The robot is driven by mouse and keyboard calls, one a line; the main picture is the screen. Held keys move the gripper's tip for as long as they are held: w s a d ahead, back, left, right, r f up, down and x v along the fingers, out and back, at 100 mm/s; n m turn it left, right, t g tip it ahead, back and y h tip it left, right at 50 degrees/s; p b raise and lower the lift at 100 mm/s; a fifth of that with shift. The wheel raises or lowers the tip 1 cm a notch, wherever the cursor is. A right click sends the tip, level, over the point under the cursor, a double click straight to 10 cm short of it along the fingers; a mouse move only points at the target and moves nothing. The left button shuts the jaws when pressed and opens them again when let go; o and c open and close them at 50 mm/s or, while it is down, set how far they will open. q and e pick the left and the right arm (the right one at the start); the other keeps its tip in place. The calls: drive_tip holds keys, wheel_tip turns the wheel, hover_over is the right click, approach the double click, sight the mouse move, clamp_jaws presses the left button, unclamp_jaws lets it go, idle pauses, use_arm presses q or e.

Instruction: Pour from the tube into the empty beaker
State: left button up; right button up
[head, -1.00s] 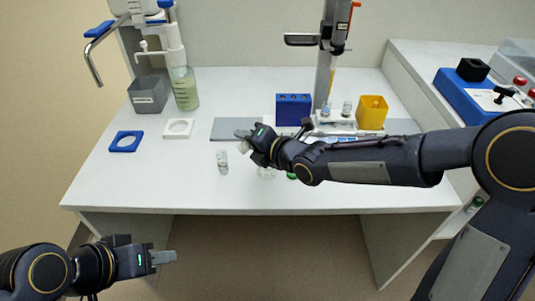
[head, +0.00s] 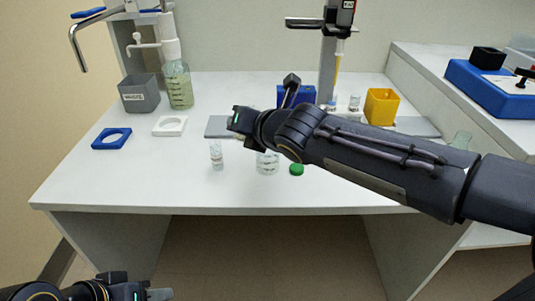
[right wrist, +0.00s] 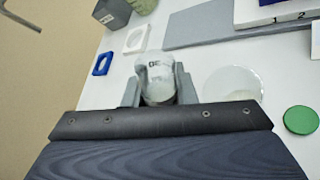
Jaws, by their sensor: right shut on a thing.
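The tube (head: 216,155), small and clear with a pale label, appears upright at the left of the beaker in the head view. In the right wrist view the tube (right wrist: 158,78) is between the fingers of my right gripper (right wrist: 160,88), which is shut on it. Whether its base touches the table is unclear. The clear beaker (head: 267,163) stands on the table to its right, partly behind my right arm; it also shows in the right wrist view (right wrist: 233,84). My left gripper (head: 155,294) is low at the left, before the table; its finger gap is not visible.
A green cap (head: 297,169) lies right of the beaker. A blue rack (head: 290,93), a yellow bin (head: 382,106) and a stand (head: 328,70) are behind. A white holder (head: 169,126), a blue holder (head: 111,139) and a grey waste box (head: 139,95) are left. The front-left tabletop is clear.

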sight(239, 141)
drive_tip(key=f+b, duration=0.1)
drive_tip(key=a+f+n+b, duration=0.1)
drive_tip(key=b, duration=0.1)
drive_tip(key=f+h+b, duration=0.1)
drive_tip(key=shift+s+a+n+t, duration=0.2)
drive_tip(key=shift+s+n+t, duration=0.1)
drive_tip(key=shift+s+n, duration=0.1)
drive_tip(key=shift+s+a+n+h+b, duration=0.15)
drive_tip(key=shift+a+n+h+b, duration=0.15)
drive_tip(key=shift+b, duration=0.15)
drive_tip(key=shift+s+a+r+n+t+h+p, duration=0.3)
drive_tip(key=shift+a+r+n+t+h+p, duration=0.15)
drive_tip(key=shift+r+n+t+h, duration=0.35)
drive_tip(key=shift+f+g, duration=0.15)
drive_tip(key=shift+g, duration=0.15)
